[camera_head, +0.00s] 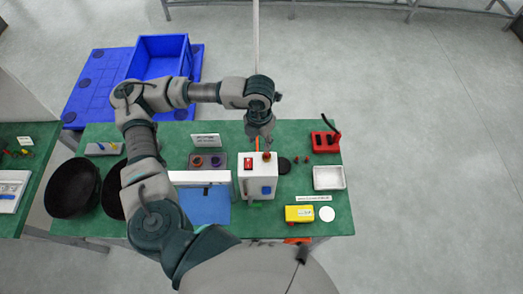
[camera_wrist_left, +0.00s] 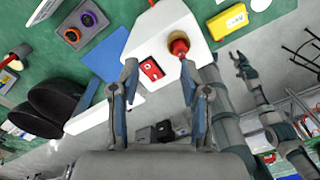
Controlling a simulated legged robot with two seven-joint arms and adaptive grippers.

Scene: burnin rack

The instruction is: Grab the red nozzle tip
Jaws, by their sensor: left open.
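A small red tip (camera_wrist_left: 179,46) sits on a round brass-coloured fitting on top of a white box (camera_wrist_left: 150,25) in the left wrist view. In the head view the tip (camera_head: 266,156) is a small reddish spot on the white box (camera_head: 258,170). My left gripper (camera_head: 264,140) hangs over the box's far edge. In the left wrist view its fingers (camera_wrist_left: 158,75) are spread and empty, with the red tip ahead, near the right finger. The fingers appear apart from the tip. My right gripper (camera_wrist_left: 242,62) shows small at the right of that view; its jaw state is unclear.
The box also carries a red switch (camera_wrist_left: 151,69). On the green table (camera_head: 320,220) stand a yellow case (camera_head: 299,213), a white tray (camera_head: 328,178), a red holder (camera_head: 325,140) and black bowls (camera_head: 72,187). A blue crate (camera_head: 158,57) stands behind.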

